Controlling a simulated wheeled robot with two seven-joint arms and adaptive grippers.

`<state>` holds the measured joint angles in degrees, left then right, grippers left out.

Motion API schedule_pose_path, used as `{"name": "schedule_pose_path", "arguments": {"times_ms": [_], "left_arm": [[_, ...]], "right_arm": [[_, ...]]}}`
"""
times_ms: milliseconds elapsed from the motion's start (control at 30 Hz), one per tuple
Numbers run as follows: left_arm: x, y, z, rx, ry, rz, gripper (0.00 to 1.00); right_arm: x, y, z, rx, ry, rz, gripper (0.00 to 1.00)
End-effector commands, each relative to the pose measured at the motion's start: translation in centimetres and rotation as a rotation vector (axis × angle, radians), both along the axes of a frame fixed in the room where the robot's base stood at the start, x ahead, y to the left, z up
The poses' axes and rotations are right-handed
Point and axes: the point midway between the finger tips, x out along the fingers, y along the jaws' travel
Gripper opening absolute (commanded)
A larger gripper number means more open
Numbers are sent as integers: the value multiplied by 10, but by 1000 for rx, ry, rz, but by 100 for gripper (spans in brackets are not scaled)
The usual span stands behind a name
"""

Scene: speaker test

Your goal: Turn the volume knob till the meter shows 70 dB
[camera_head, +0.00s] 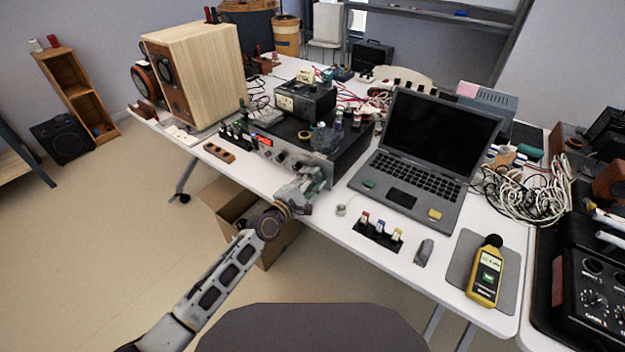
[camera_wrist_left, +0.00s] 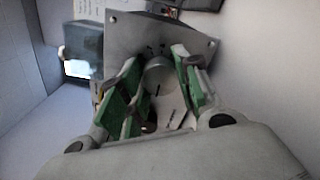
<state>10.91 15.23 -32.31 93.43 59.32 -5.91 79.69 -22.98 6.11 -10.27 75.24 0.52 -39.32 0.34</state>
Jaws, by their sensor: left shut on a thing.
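The amplifier (camera_head: 350,148), with a red-lit display (camera_head: 264,140), stands left of the laptop on the white table. My left gripper (camera_head: 312,178) is at the right end of its front panel and covers that part in the head view. In the left wrist view, the green-padded fingers (camera_wrist_left: 157,80) are shut on the grey round volume knob (camera_wrist_left: 158,72), one on each side. The yellow sound meter (camera_head: 486,270) lies on a grey mat (camera_head: 507,288) at the front right; its reading is too small to make out. My right gripper is out of view.
A laptop (camera_head: 448,128) stands open right of the amplifier. A black strip with small colored pieces (camera_head: 377,234) lies in front of it. A large wooden speaker (camera_head: 215,70) stands at the left. Tangled cables (camera_head: 530,190) lie at the right. An open box (camera_head: 232,208) is under the table.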

Motion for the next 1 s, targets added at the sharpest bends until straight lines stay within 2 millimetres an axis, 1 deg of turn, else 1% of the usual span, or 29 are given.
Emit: {"name": "schedule_pose_path", "arguments": {"times_ms": [267, 633, 1000], "left_arm": [[0, 0, -1, 124, -88, -1, 9], [0, 0, -1, 389, -280, -1, 9], [0, 1, -2, 620, -447, -1, 9]], "right_arm": [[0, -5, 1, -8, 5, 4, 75], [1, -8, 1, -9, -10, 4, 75], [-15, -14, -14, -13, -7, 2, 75]]}}
